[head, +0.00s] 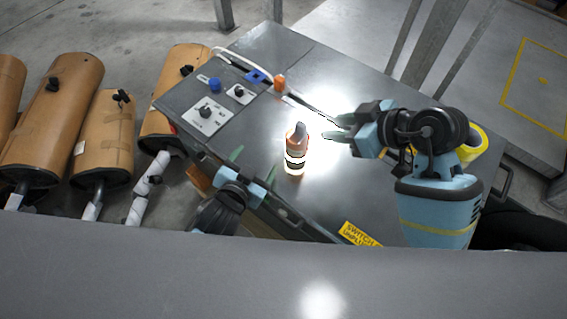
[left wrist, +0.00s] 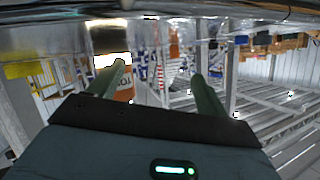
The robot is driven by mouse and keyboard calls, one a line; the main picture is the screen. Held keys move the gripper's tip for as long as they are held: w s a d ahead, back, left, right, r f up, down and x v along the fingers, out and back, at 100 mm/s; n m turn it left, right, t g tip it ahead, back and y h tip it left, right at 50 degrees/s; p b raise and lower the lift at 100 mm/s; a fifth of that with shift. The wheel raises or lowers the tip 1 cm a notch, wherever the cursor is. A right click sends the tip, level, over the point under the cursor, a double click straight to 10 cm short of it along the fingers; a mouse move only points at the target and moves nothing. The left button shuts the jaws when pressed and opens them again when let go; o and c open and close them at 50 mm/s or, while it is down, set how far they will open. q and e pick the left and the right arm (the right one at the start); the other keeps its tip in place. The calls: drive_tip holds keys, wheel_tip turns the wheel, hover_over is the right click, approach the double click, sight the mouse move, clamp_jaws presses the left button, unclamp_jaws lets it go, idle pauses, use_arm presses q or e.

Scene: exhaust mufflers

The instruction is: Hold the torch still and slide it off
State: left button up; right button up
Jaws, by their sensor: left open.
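The torch (head: 296,141) is an orange upright cylinder with a dark grey top piece, standing on the grey bench top. A bright glow shows around its lower part. It shows in the left wrist view (left wrist: 124,88), partly hidden behind one finger. My left gripper (head: 254,166) is open and empty, low at the bench's near left edge, to the left of the torch and apart from it. My right gripper (head: 338,128) is to the right of the torch, fingers pointing at it, a small gap between them, holding nothing and apart from the torch.
Control plates with knobs (head: 206,115), a blue knob (head: 215,85) and an orange knob (head: 280,83) sit at the bench's far left. A yellow label (head: 359,234) is on the near edge. A yellow roll (head: 474,142) is behind my right arm.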

sight(292, 155)
use_arm(q)
drive_tip(key=d, duration=0.2)
drive_tip(key=d+n+h, duration=0.1)
drive_tip(key=d, duration=0.1)
drive_tip(key=d+r+n, duration=0.1)
drive_tip(key=d, duration=0.2)
drive_tip(key=shift+s+r+g+h, duration=0.1)
drive_tip(key=shift+s+g+h, duration=0.25)
drive_tip(key=shift+g+h, duration=0.05)
drive_tip(key=shift+x, duration=3.9)
drive_tip(key=shift+r, duration=0.1)
drive_tip(key=shift+c, duration=0.3)
drive_tip(key=c, duration=1.1)
drive_tip(key=shift+o, duration=0.2)
